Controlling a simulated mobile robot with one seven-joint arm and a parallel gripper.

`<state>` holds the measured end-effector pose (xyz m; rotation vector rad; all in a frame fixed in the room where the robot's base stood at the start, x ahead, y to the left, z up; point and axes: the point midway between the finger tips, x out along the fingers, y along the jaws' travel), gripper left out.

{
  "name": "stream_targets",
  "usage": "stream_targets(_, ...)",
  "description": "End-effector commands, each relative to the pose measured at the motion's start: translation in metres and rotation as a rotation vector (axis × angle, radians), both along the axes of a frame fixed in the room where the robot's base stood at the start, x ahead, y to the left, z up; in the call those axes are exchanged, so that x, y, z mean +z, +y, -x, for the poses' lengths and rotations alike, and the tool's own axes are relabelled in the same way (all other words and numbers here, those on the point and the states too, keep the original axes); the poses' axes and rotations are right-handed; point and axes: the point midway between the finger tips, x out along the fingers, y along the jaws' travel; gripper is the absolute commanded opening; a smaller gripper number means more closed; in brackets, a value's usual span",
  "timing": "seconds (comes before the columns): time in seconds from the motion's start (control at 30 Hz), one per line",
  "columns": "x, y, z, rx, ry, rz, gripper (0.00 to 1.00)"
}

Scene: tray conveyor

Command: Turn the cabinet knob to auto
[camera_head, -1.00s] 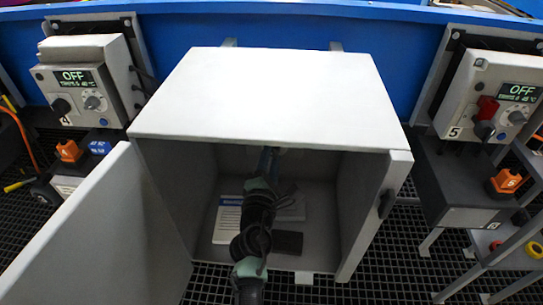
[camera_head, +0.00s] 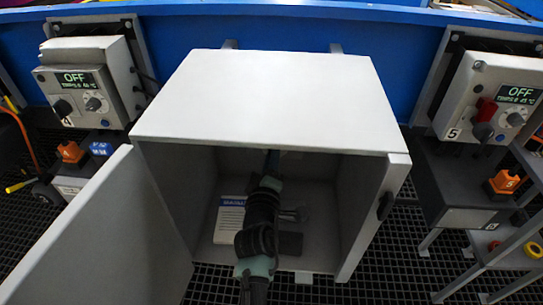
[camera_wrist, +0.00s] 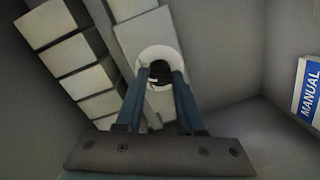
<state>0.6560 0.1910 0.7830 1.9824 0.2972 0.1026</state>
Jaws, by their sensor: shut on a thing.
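The grey cabinet (camera_head: 270,95) stands in the middle of the head view with its door (camera_head: 110,235) swung open to the left. My arm reaches in through the open front. The cabinet knob (camera_wrist: 160,67) is a dark knob on a round white dial plate (camera_wrist: 150,52) in the wrist view. My gripper (camera_wrist: 159,78) has its blue fingers on both sides of the knob, shut on it. The fingers partly cover the knob, and its markings and pointer cannot be read. In the head view the cabinet's top hides the knob.
A blue and white manual (camera_wrist: 308,90) is inside the cabinet, right in the wrist view. Several pale blocks (camera_wrist: 70,55) line the panel beside the dial. The cabinet's side walls are close around my arm. Control boxes showing OFF (camera_head: 85,85) stand outside left and right.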

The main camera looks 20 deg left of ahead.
Motion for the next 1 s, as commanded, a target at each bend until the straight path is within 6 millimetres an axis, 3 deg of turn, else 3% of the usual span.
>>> stream_targets(0.4,0.0022,-0.0013,-0.0006,0.0,0.075,-0.27,0.0)
stream_targets(1.0,0.0023,-0.0017,-0.0008,-0.001,0.099,-0.355,0.0)
